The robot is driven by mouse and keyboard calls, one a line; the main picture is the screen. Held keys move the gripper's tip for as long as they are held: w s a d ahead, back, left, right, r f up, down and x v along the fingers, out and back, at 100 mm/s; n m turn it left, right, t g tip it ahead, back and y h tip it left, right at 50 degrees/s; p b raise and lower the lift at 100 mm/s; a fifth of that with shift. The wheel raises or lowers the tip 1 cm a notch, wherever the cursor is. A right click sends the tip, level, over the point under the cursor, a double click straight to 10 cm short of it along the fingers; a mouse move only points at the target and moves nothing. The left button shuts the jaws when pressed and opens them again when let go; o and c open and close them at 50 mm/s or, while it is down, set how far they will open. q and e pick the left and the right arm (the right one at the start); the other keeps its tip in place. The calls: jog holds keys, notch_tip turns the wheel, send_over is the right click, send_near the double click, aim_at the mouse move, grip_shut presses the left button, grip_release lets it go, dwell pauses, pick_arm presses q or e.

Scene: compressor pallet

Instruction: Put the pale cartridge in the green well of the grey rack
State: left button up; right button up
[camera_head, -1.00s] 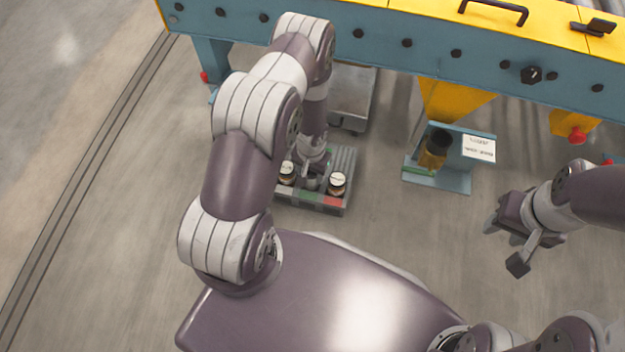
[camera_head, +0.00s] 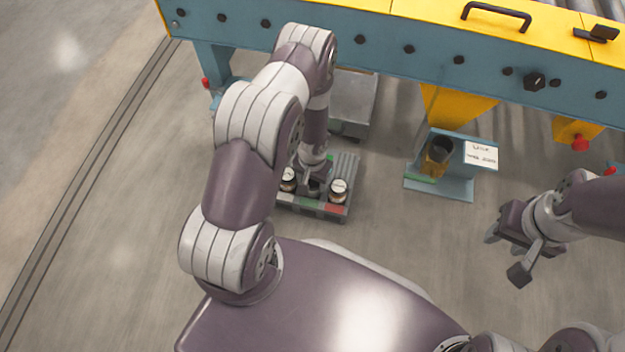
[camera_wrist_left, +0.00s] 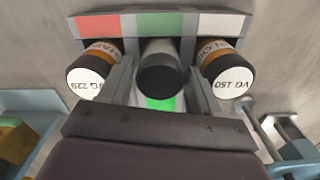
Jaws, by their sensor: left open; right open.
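The grey rack (camera_head: 312,208) stands on the floor in front of my base, with red, green and white label patches along its edge. In the left wrist view a grey cylinder with a dark round end (camera_wrist_left: 160,80), apparently the pale cartridge, stands upright in the middle place, in line with the green patch (camera_wrist_left: 160,23). My left gripper (camera_head: 314,176) is over the rack, its open fingers on either side of this cylinder; contact cannot be told. My right gripper (camera_head: 510,255) is open and empty above the floor at the right.
Cartridges marked VG 220 (camera_wrist_left: 90,75) and VG 150 (camera_wrist_left: 230,75) flank the middle one closely. A blue stand (camera_head: 455,185) with a dark-mouthed yellow holder and a sign is to the right. A grey box (camera_head: 352,100) and the blue-yellow conveyor (camera_head: 400,50) lie behind.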

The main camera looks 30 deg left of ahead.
pick_arm(q)
notch_tip(320, 180, up, 26)
jog(key=d+p, duration=0.2)
jog(key=p, duration=0.4)
jog(key=s+d+r+t, duration=0.1)
jog(key=s+d+r, duration=0.2)
jog(key=s+r, duration=0.6)
notch_tip(320, 180, up, 4)
jog(key=shift+d+f+m, duration=0.1)
jog(key=shift+d+m, duration=0.05)
jog(key=shift+m, duration=0.15)
